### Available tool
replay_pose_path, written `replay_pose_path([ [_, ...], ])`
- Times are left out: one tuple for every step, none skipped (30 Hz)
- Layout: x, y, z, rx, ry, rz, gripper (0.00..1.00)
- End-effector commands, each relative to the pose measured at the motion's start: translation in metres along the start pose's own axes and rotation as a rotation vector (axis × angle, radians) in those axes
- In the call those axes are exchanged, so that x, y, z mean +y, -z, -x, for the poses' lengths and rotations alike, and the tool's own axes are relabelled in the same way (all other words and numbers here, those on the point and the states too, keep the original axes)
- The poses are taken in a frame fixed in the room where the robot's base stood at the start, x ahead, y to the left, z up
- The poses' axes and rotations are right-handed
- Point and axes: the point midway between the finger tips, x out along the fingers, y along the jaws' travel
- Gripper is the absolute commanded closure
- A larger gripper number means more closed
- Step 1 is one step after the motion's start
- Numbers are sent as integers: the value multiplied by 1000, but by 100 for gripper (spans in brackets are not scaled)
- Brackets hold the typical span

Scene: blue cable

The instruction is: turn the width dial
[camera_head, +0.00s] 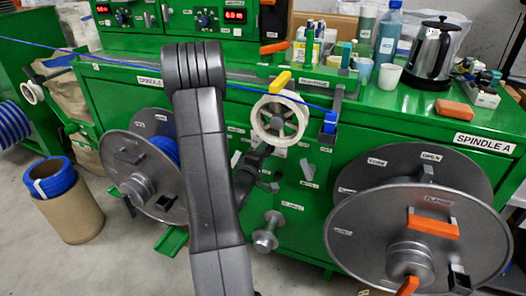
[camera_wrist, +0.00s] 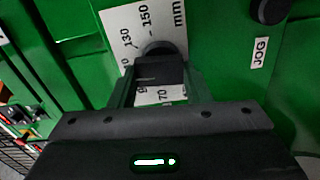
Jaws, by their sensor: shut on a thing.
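The width dial (camera_wrist: 158,47) is a dark round knob on a white scale plate (camera_wrist: 119,27) marked in mm, with 70, 130 and 150 readable in the wrist view. My gripper (camera_wrist: 158,75) is shut on the dial, one finger on each side. The fingers hide part of the dial and the middle of the scale, so I cannot read its setting. In the head view my arm stands in front of the green machine panel and hides the dial.
A black knob (camera_wrist: 269,10) beside a JOG label (camera_wrist: 260,53) is to the right of the plate. A kettle (camera_head: 430,55) and bottles stand on the bench.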

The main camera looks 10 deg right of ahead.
Motion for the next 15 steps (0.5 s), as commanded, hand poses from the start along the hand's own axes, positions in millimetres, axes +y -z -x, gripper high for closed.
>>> replay_pose_path([
  [1, 1, 0, 2, -1, 19, 79],
  [1, 1, 0, 2, -1, 30, 79],
  [1, 1, 0, 2, -1, 43, 79],
  [0, 1, 0, 2, -1, 53, 79],
  [0, 1, 0, 2, -1, 61, 79],
  [0, 1, 0, 2, -1, 69, 79],
  [0, 1, 0, 2, -1, 75, 79],
  [0, 1, 0, 2, 0, 80, 79],
  [0, 1, 0, 2, 0, 86, 79],
  [0, 1, 0, 2, -1, 89, 79],
  [0, 1, 0, 2, -1, 91, 79],
  [0, 1, 0, 2, -1, 93, 79],
  [0, 1, 0, 2, -1, 94, 79],
  [0, 1, 0, 2, -1, 95, 79],
  [0, 1, 0, 2, -1, 95, 79],
])
